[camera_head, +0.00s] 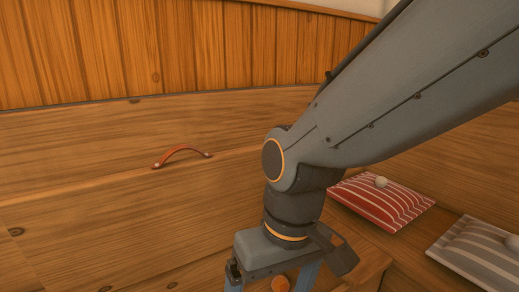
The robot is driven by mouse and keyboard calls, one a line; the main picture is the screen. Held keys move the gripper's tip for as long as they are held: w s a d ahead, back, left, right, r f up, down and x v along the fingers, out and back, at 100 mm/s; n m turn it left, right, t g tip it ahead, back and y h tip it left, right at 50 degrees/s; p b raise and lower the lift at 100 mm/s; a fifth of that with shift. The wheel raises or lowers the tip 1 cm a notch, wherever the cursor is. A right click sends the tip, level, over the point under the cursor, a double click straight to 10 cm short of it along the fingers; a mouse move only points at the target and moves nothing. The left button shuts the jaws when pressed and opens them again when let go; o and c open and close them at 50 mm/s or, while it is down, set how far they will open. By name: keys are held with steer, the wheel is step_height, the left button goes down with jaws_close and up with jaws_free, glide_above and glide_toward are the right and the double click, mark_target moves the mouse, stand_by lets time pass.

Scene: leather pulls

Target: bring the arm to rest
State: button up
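My arm comes in from the upper right and bends down at its wrist. My gripper (271,284) points down at the bottom edge of the camera_head view. Its two bluish fingers stand wide apart, and their tips are cut off by the frame. A small round orange-brown thing (280,284) shows between the fingers; I cannot tell whether it touches them or what it belongs to. A red-brown curved leather pull (181,151) is fixed to the wooden front on the left, apart from my gripper.
A red-and-white striped cushion (378,200) and a grey striped cushion (482,252) lie on a wooden surface at the right. A small pale round thing (381,182) sits on the red one. Vertical wood panelling (150,50) runs behind. The space left of my gripper looks clear.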

steer(key=d+r+m+p, duration=0.2)
steer(key=d+r+p, duration=0.7)
steer(key=p, duration=0.5)
steer(key=s+d+r+m+h+p, duration=0.1)
steer(key=d+r+m+p, duration=0.2)
steer(key=d+r+p, duration=0.5)
step_height(320, 180, up, 6)
steer(key=p, duration=0.7)
steer(key=shift+s+d+h, duration=0.15)
steer(key=shift+d+h, duration=0.15)
steer(key=shift+d, duration=0.05)
